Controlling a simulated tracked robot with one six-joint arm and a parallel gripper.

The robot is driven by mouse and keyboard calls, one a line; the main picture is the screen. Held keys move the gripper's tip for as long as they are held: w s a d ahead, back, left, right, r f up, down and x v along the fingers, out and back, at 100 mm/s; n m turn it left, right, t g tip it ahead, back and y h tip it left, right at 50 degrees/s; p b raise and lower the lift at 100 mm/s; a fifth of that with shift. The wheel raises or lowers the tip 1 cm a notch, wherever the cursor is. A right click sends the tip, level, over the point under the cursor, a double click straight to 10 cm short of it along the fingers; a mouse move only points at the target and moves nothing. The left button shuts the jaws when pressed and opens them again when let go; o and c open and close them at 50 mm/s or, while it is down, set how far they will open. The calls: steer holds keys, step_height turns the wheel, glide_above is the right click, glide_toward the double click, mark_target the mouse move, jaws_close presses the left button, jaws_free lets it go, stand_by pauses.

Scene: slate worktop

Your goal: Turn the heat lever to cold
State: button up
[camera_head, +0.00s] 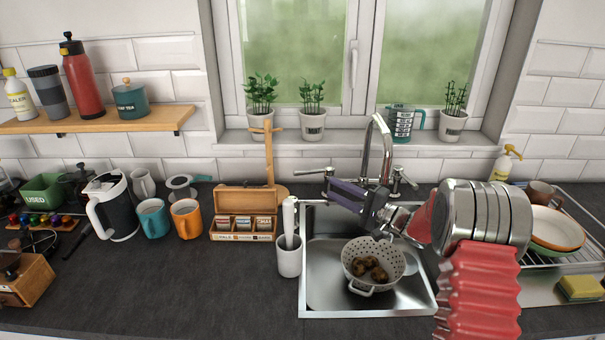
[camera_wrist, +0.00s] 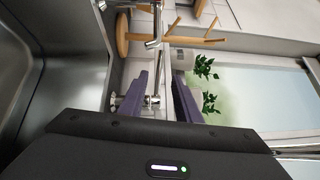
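A chrome tap (camera_head: 380,140) with a tall curved spout stands behind the sink. A chrome lever (camera_head: 308,172) points left from its left side; a second lever (camera_head: 404,178) shows on its right side. I cannot see hot or cold marks. My gripper (camera_head: 329,184) reaches in from the right, its purple fingers close to the left lever's inner end. In the wrist view, the fingers of my gripper (camera_wrist: 162,86) are apart, with a chrome fitting (camera_wrist: 152,101) between them from this angle. I cannot tell whether they touch it. My gripper hides part of the tap base.
The sink (camera_head: 318,270) holds a colander (camera_head: 362,284) with brown pieces. A white holder (camera_head: 289,258) stands at its left. A wooden mug tree (camera_head: 268,150) and tea box (camera_head: 245,229) stand further left. A dish rack with plates (camera_head: 557,228) is right. Potted plants line the sill.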

mark_target(302, 174)
steer(key=shift+w, duration=0.1)
steer(key=x, duration=1.3)
steer(key=shift+w+a, duration=0.15)
steer(key=shift+a, duration=0.1)
jaws_close()
steer(key=shift+f, duration=0.1)
